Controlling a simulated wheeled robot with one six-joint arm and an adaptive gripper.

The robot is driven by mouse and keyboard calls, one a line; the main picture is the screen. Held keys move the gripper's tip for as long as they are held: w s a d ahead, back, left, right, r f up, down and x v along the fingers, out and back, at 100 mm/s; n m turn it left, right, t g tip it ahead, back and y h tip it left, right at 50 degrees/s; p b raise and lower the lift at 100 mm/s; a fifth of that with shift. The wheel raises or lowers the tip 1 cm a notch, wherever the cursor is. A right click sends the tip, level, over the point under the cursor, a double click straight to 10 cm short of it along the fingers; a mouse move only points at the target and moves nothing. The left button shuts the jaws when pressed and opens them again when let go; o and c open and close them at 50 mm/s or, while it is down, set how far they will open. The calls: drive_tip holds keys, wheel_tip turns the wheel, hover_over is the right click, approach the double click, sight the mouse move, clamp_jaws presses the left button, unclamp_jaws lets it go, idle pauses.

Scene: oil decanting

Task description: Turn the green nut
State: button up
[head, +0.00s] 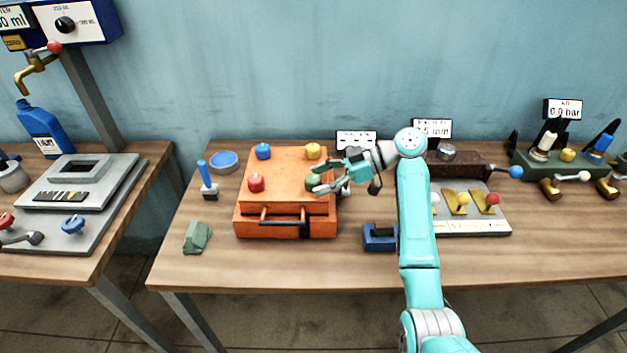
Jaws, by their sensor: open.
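The green nut (312,181) sits on the right side of the orange box (285,229), near its front top edge. My gripper (317,180) reaches in from the right with its fingers at the green nut, partly covering it. The jaws are open. I cannot tell whether the fingers touch the nut. A red nut (256,183), a blue nut (263,151) and a yellow nut (312,151) stand on the same box top.
A blue-handled tool (207,180), a blue round dish (224,161) and a green block (197,237) lie left of the box. A dark blue block (379,238) stands to the right. The table front is clear.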

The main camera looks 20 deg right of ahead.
drive_tip(key=s+d, duration=0.2)
drive_tip(key=d, duration=0.8)
drive_tip(key=shift+s+d, duration=0.3)
drive_tip(key=shift+w, duration=0.1)
